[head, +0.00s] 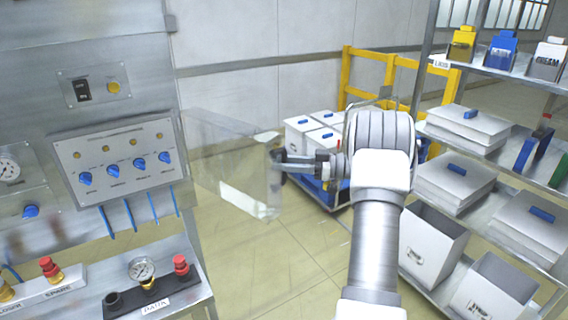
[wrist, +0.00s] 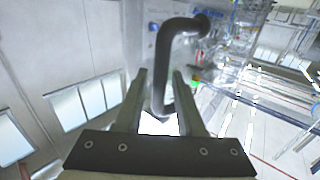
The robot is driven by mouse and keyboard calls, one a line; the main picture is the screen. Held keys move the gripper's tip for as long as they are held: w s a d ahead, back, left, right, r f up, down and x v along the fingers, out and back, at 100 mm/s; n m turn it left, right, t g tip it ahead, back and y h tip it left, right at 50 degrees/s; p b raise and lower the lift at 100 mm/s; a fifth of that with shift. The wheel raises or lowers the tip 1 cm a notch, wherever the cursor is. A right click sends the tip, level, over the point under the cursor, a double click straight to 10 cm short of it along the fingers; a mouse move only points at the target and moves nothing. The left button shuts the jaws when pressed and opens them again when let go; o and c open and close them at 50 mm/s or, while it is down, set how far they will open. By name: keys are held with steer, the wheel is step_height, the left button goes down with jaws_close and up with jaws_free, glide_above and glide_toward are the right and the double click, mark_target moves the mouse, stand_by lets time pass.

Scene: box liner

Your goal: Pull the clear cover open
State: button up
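The clear cover (head: 233,165) is a see-through panel standing out from the control cabinet at the left, edge toward my arm. Its dark handle (head: 277,164) is at the panel's right edge. The handle (wrist: 165,75) shows in the wrist view as a dark bent bar. My gripper (head: 287,166) is at the handle, with its two fingers (wrist: 160,80) on either side of the bar. The fingers look apart, with a narrow gap beside the bar; firm contact is not visible. The hinge side is hard to make out.
The cabinet front has a panel of blue knobs (head: 125,160), and a ledge below with a gauge (head: 141,270) and red-topped valves. A blue cart (head: 330,195) with white boxes stands behind my gripper. Shelves (head: 490,155) line the right. Floor (head: 285,265) below the cover is clear.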

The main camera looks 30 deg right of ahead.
steer(key=shift+o, duration=0.6)
steer(key=b+v, duration=0.2)
steer(key=v, duration=1.5)
steer(key=shift+s+d, duration=0.15)
steer(key=shift+s, duration=0.05)
